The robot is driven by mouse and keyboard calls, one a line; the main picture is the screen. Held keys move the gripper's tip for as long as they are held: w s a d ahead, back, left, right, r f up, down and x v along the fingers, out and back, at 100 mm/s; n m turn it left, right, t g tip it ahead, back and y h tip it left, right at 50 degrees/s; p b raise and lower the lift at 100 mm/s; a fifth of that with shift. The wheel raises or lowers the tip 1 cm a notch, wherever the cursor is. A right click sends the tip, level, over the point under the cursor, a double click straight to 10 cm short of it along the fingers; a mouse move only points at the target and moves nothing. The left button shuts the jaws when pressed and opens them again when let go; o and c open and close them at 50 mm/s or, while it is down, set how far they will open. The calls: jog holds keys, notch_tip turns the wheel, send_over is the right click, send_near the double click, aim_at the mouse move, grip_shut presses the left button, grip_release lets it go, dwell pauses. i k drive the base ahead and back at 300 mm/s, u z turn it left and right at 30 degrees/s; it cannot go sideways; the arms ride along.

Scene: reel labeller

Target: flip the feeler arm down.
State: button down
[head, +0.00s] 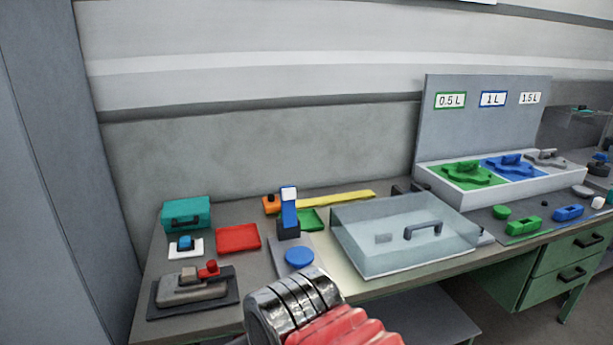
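A blue upright arm (289,213) with a pale top stands on a dark block at the middle of the bench; it looks like the feeler arm, and it is raised. A flat blue disc (299,257) lies on a light grey plate just in front of it. A chrome ringed and red ribbed part at the bottom centre appears to be my own arm. It covers the bench's front edge below the disc. My gripper's fingers are not in view.
A clear box with a handle (402,237) stands right of the arm. A red tray (238,238), a teal case (187,213) and a grey device with a red knob (196,283) are on the left. Green and blue fixtures (466,173) stand at the right.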

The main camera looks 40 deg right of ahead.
aim_at(287, 193)
jog(key=z, duration=0.4)
jog(key=i, duration=0.95)
jog(key=z, duration=0.2)
